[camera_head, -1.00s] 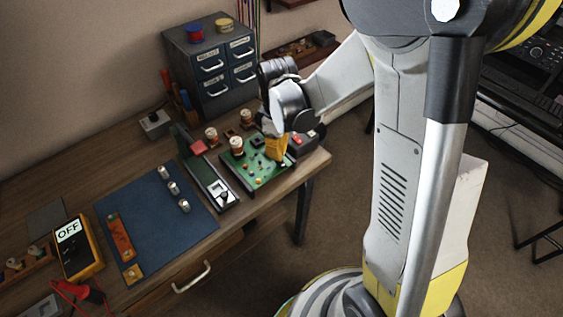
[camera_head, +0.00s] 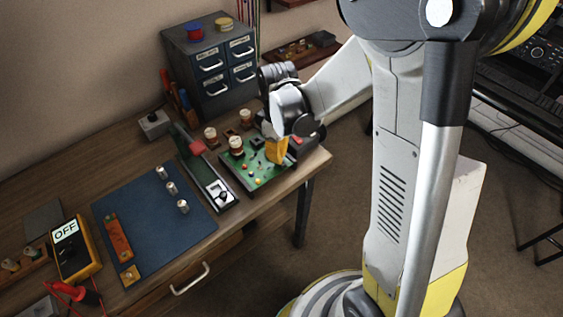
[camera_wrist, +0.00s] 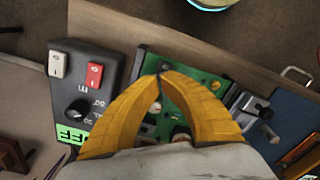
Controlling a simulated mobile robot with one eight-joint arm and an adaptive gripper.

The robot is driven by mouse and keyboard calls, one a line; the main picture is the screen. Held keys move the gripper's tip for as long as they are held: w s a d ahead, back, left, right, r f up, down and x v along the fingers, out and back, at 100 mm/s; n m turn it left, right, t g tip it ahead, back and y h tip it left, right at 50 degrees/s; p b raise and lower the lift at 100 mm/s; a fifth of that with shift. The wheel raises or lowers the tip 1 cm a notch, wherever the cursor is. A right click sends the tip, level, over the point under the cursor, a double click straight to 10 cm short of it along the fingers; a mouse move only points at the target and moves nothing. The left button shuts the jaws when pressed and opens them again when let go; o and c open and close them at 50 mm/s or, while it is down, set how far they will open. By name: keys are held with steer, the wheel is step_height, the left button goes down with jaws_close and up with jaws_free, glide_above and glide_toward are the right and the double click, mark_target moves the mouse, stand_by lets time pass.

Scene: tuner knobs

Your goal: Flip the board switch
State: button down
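The green circuit board (camera_head: 240,172) lies near the table's front right edge. It also shows in the wrist view (camera_wrist: 212,89). My gripper (camera_head: 277,160) is over the board's right part, pointing down. In the wrist view, the yellow fingertips of my gripper (camera_wrist: 160,75) meet over the board's end nearest the black box. A small dark part (camera_wrist: 165,66), possibly the board switch, shows just beyond the tips; its lever position is too small to tell. I see nothing clearly held. The fingers hide part of the board.
A black box with a white rocker (camera_wrist: 57,64), a red rocker (camera_wrist: 94,76), a knob (camera_wrist: 79,109) and a green OFF display (camera_wrist: 72,135) stands close beside the fingers. A slider device (camera_head: 220,192) and blue mat (camera_head: 150,235) lie left of the board.

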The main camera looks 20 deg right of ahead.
steer(key=shift+f, duration=0.35)
steer(key=shift+r+p, duration=2.35)
steer(key=shift+r, duration=1.15)
